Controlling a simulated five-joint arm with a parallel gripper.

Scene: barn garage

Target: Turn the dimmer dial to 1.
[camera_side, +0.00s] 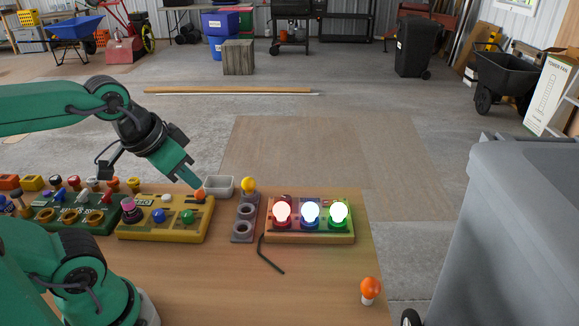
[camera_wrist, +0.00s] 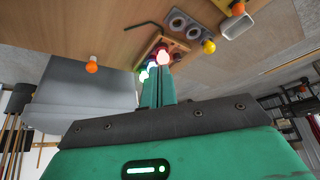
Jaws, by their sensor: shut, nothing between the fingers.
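A yellow control board (camera_side: 135,234) lies on the table below my arm. It carries a dark knob with a pink top (camera_side: 129,207) at its left end, a blue button (camera_side: 158,215), a green button (camera_side: 188,216), a white piece (camera_side: 166,198) and an orange piece (camera_side: 200,196). I cannot read any dial numbers, nor tell surely which piece is the dimmer dial. My gripper (camera_side: 196,184) is shut and empty, its tips just above the orange piece; contact is unclear. It also shows shut in the wrist view (camera_wrist: 160,75). A wooden lamp board (camera_side: 310,238) bears three glowing bulbs (camera_side: 310,211).
A green board (camera_side: 75,222) with switches and rings adjoins on the left. A grey tray (camera_side: 219,187) and a grey socket strip (camera_side: 244,216) with a yellow bulb (camera_side: 248,185) stand right.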

